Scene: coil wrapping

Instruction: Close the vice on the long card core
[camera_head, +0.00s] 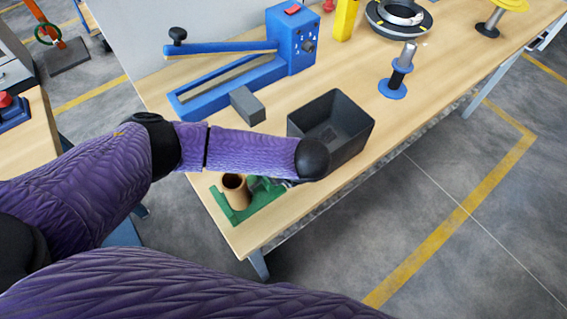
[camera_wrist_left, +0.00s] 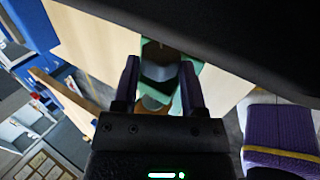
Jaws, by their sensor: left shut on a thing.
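The long card core (camera_head: 235,186) is a brown tube standing upright in the green vice (camera_head: 240,214) at the near left corner of the workbench. In the left wrist view a brown patch (camera_wrist_left: 152,103) that looks like the core shows low between the fingers. My left gripper (camera_wrist_left: 160,88) is shut on a dark grey part of the vice (camera_wrist_left: 160,72), with one finger on each side. In the head view the gripper is mostly hidden under my wrist, just right of the core. The contact between jaw and core cannot be made out. My right gripper is not in view.
A black bin (camera_head: 350,115) stands close behind my left wrist. A grey block (camera_head: 247,105) and a blue lever machine (camera_head: 290,45) sit farther back. A blue spool stand (camera_head: 393,88) is at the right. The bench's front edge is close to the vice.

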